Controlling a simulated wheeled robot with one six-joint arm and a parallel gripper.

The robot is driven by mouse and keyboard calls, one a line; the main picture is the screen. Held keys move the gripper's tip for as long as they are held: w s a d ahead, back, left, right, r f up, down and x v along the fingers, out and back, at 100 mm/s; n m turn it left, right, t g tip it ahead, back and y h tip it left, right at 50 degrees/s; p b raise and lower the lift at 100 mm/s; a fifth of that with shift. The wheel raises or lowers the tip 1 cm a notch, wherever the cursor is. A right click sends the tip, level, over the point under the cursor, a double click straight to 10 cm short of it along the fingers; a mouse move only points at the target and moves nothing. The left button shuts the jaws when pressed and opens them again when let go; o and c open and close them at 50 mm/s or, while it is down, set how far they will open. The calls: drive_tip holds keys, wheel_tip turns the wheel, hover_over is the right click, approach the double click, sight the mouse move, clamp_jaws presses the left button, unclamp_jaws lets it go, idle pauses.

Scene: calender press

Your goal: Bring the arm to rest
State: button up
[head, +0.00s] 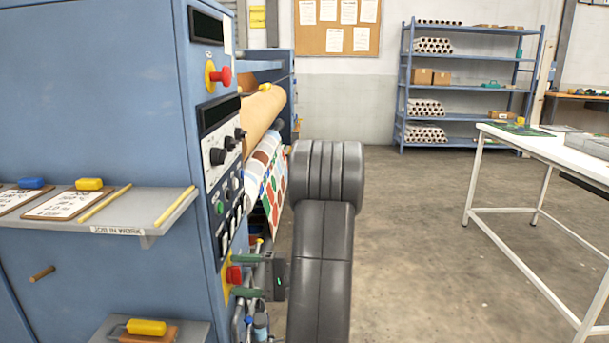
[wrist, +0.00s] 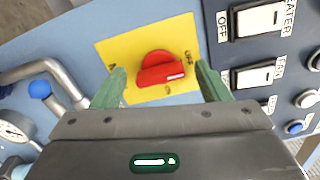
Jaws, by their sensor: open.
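My gripper (wrist: 160,78) is open, with one green finger on each side of a red rotary switch (wrist: 162,70) on a yellow plate (wrist: 120,50). In the wrist view there are gaps between the fingers and the switch. The switch's bar lies nearly level, with its white mark at the right end; the lettering around it is only partly readable. In the head view the red switch (head: 234,274) sits low on the blue press's side, and my gripper (head: 242,277) faces it from the right. The gripper holds nothing.
The blue press cabinet (head: 90,90) fills the left, with a grey shelf (head: 165,200) jutting out. Pipes and a gauge (wrist: 12,132) lie left of the switch, white rocker switches (wrist: 258,20) right. A white table (head: 560,148) stands right; floor between is clear.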

drive_tip(key=shift+m+p, duration=6.9)
drive_tip(key=shift+m, duration=0.9)
drive_tip(key=shift+r, duration=0.1)
